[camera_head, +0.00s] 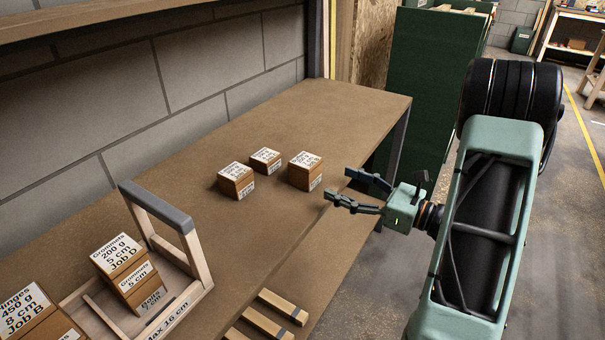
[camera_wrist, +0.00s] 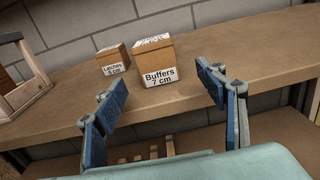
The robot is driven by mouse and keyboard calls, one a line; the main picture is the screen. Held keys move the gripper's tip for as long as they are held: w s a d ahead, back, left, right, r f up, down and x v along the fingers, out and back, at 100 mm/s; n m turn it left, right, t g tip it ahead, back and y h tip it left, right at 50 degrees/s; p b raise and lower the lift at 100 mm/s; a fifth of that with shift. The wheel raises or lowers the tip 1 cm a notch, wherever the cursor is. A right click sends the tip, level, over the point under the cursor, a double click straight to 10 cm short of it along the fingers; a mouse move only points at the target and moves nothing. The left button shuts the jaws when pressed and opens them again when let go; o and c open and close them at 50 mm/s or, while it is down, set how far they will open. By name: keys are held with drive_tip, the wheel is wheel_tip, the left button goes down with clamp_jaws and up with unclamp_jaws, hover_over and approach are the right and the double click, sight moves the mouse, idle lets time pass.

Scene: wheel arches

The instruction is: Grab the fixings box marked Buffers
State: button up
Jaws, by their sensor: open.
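The Buffers box (camera_wrist: 158,66) is a small brown carton with a white label reading "Buffers 7 cm", upright on the bench in the wrist view. From its position, it appears to be the rightmost of the three grouped cartons (camera_head: 305,171) in the head view, where its label is too small to read. My gripper (camera_wrist: 163,108) is open and empty, its two blue-padded fingers spread to either side of the view with the box beyond them. In the head view my gripper (camera_head: 341,188) is just right of that carton, apart from it, by the bench's front edge.
A Latches carton (camera_wrist: 112,61) stands left of the Buffers box. Another carton (camera_head: 266,160) sits behind it in the head view.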

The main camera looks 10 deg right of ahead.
sight(317, 173)
drive_tip(key=x, duration=0.5)
drive_tip(key=shift+w+a+r+b, duration=0.1)
drive_tip(key=shift+w+a+b, duration=0.05)
drive_tip(key=shift+b, duration=0.15)
drive_tip(key=shift+b+x, duration=0.55)
drive_tip(key=shift+x, duration=2.1)
drive_tip(key=shift+a+r, duration=0.15)
drive_tip(key=shift+r, duration=0.1)
drive_tip(key=shift+c, duration=0.3)
drive_tip(key=c, duration=1.3)
drive_tip(key=shift+c, duration=0.4)
drive_tip(key=shift+r, duration=0.1)
